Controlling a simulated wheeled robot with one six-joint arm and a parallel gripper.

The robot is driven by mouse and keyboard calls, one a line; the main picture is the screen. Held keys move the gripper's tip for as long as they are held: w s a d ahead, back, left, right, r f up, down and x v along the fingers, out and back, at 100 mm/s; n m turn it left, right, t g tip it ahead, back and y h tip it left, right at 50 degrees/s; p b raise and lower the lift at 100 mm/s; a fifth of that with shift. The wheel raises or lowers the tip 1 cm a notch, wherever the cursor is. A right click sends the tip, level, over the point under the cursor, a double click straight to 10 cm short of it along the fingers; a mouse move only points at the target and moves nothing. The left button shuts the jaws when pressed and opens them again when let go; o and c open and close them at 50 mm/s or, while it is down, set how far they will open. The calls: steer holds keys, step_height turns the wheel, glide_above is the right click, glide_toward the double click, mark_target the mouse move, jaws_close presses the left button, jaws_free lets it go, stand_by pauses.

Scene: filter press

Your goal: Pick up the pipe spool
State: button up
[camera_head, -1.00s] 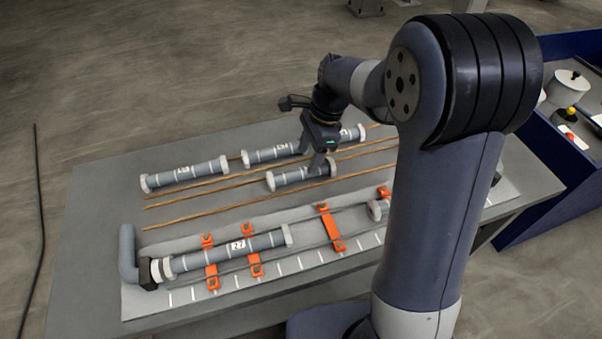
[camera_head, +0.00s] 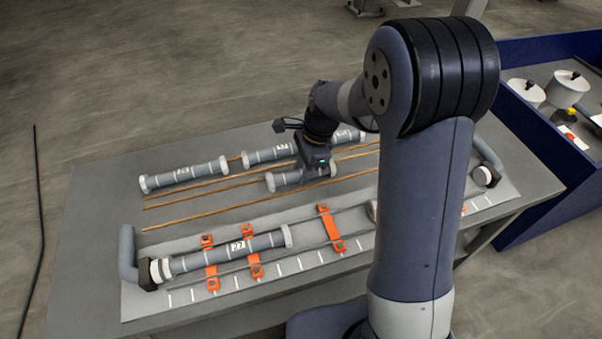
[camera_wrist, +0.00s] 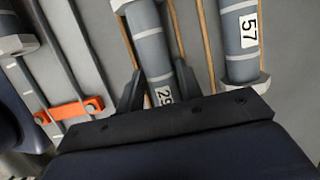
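A grey pipe spool (camera_head: 285,179) with white end flanges lies on the table among thin brown rods. My gripper (camera_head: 305,173) is low over its middle and hides part of it. In the wrist view this spool (camera_wrist: 152,47) carries a label reading 29, partly cut off by my gripper. My gripper's two dark fingers (camera_wrist: 160,88) stand apart, one on each side of the spool. I cannot tell whether they touch it. A spool labelled 57 (camera_wrist: 238,40) lies to the right in the wrist view.
Another spool (camera_head: 185,175) lies at the back left. A blue-walled bin (camera_head: 545,145) stands at the right.

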steer(key=c, duration=0.7)
steer(key=shift+o, duration=0.2)
